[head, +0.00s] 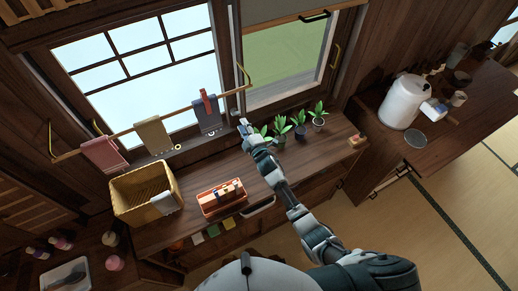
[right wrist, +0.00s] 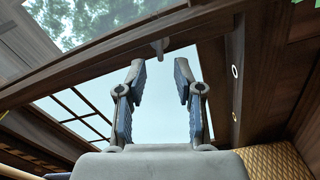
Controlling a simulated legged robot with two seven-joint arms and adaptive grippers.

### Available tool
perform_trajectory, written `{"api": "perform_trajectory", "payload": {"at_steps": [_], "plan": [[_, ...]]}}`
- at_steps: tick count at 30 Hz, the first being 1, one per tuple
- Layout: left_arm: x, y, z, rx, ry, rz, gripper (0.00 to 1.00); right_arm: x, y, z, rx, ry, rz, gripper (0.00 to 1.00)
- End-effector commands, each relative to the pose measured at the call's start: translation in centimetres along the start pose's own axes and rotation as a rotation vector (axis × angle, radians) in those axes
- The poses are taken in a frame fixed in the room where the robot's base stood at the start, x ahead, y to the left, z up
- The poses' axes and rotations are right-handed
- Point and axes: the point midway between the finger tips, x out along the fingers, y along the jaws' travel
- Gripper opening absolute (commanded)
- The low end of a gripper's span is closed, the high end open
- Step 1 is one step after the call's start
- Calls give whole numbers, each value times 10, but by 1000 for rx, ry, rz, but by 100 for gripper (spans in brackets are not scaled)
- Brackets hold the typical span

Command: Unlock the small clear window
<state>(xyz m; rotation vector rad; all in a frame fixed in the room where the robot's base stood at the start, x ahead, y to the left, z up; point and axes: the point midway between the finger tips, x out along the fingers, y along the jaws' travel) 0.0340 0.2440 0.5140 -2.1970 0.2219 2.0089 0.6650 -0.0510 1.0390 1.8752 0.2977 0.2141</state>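The clear window (head: 140,55) with dark muntins is in the back wall in the head view, beside a window part showing green (head: 285,65). My right gripper (head: 244,124) is just below the post between them, above the counter. In the right wrist view it (right wrist: 159,75) is open and empty, its two fingers apart and pointing at the window frame. A small grey knob-like piece (right wrist: 160,47), perhaps the lock, hangs from the dark frame just beyond the fingertips, apparently not touched. Whether it is locked cannot be told. My left gripper is not in view.
A rod (head: 140,127) with hanging cloths crosses before the window. The counter holds a wicker basket (head: 125,208), an orange tray (head: 208,210) and several potted plants (head: 280,127) close right of my gripper. A white canister (head: 402,102) stands on the right table.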

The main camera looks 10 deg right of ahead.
Motion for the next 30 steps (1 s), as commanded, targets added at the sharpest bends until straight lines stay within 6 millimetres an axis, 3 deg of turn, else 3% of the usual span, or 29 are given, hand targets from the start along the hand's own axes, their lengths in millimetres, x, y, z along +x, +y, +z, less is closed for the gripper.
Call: {"api": "perform_trajectory", "payload": {"at_steps": [18,30], "plan": [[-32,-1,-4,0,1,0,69,-48,1,0,0,-1,-2,34],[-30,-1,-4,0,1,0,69,-79,-1,0,0,0,-2,34]]}}
